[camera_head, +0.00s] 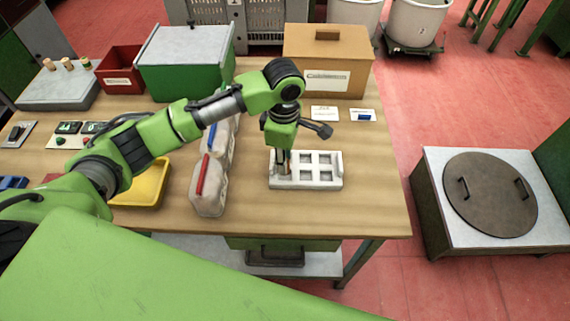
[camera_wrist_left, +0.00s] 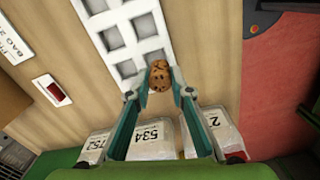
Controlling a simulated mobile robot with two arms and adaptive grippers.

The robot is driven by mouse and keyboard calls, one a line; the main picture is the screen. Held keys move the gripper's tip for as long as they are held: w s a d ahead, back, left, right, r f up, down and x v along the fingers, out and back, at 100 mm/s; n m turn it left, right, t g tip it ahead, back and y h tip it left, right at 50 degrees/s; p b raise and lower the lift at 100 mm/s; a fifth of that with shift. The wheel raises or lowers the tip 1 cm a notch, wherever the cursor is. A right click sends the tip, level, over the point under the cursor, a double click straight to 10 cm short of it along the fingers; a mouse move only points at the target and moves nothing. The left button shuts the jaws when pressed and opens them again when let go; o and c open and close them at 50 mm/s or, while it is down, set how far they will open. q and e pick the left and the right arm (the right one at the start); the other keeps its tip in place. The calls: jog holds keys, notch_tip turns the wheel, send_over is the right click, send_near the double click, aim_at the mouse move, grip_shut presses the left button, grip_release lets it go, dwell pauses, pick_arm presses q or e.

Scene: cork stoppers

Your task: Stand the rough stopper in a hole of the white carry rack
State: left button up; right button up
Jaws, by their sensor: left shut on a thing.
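The white carry rack (camera_head: 336,184) lies on the bench with open square holes; it also shows in the left wrist view (camera_wrist_left: 113,38). My left gripper (camera_head: 283,162) points down over the rack's left end. In the left wrist view the gripper (camera_wrist_left: 159,86) is shut on the rough stopper (camera_wrist_left: 159,75), a brown, dark-speckled cork seen end-on. The stopper is at the rack's end, by the last holes. Its lower end is hidden, so I cannot tell whether it is inside a hole or above it. My right gripper is not in view.
Filled bags (camera_head: 207,190) with red and blue clips stand left of the rack, near my arm. A yellow tray (camera_head: 152,186) is further left. A cardboard box (camera_head: 328,58) and small cards stand behind. Bench right of the rack is clear.

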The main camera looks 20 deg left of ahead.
pick_arm(q)
jog(key=shift+w+d+f, duration=0.1)
jog(key=shift+w+f, duration=0.1)
jog(key=shift+f, duration=0.05)
notch_tip(320, 180, down, 3)
jog(key=shift+w+r+p, duration=0.1)
jog(key=shift+p, duration=0.65)
jog(key=shift+f, duration=0.25)
jog(key=o, duration=0.7)
jog(key=shift+f, duration=0.15)
notch_tip(320, 180, up, 12)
jog(key=b, duration=0.2)
jog(key=shift+r+b, duration=0.2)
jog(key=shift+b, duration=0.1)
